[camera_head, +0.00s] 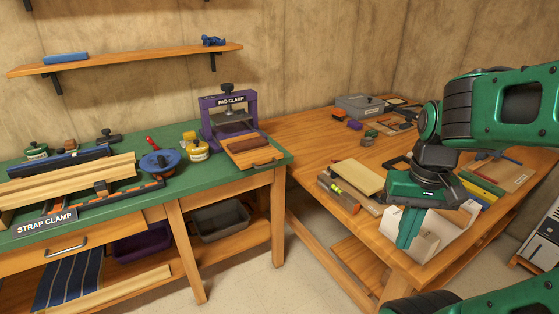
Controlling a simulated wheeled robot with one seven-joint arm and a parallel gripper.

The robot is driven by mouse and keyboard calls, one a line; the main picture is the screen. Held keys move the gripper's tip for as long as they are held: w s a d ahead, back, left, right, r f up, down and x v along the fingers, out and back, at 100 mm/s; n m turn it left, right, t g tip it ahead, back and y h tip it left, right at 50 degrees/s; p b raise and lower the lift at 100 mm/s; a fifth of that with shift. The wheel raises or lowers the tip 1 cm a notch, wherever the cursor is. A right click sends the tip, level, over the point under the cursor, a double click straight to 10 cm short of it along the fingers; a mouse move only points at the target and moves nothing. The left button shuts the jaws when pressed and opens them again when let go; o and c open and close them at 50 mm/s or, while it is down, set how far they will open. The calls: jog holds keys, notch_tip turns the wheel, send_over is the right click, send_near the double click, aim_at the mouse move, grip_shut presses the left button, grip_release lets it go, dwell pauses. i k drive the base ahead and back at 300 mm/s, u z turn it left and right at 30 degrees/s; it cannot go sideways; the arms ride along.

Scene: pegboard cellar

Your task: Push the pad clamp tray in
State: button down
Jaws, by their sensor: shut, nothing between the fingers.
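The purple pad clamp (207,118) stands at the right end of the green bench, with a dark knob on top. Its wooden tray (262,155) sticks out of the front toward the bench's right edge and has a dark handle. A brown block (246,145) lies on the tray. My gripper (405,243) is to the right of the clamp, well apart from it, above the front of the wooden table. Its green fingers point down, shut and empty, in front of a pale block.
The green bench (190,185) meets a wooden table (300,135) at the corner. Near my gripper are a pale board (358,176), a level and cream blocks (440,238). A blue round tool (160,163) and yellow jars sit left of the clamp. Floor shows between the benches.

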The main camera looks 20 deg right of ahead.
aim_at(252, 158)
jog(key=u, duration=2.3)
jog(key=i, duration=1.2)
jog(key=z, duration=3.15)
jog(key=i, duration=0.3)
jog(key=z, duration=0.15)
